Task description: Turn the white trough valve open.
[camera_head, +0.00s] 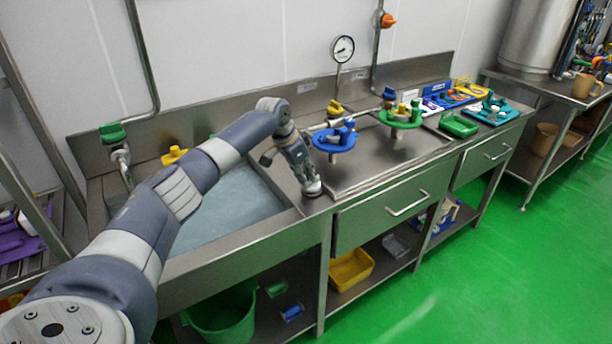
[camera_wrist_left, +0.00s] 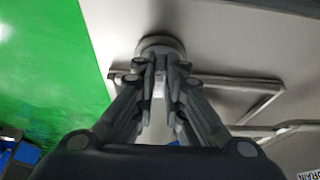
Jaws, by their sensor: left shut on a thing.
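My left gripper (camera_head: 309,182) reaches down to the front rim of the steel counter, between the water-filled trough (camera_head: 228,205) and the drawer. In the left wrist view its fingers (camera_wrist_left: 161,66) are closed on a round, pale grey-white knob (camera_wrist_left: 160,43), which seems to be the white trough valve. The fingers hide much of the knob, so how far it is turned cannot be told. My right gripper is not in view.
A blue round stand (camera_head: 334,143) and a green one (camera_head: 400,121) with small parts are on the counter right of my gripper. A gauge (camera_head: 343,48) rises behind. A yellow tub (camera_head: 350,270) and green bucket (camera_head: 222,318) are below. The green floor at right is clear.

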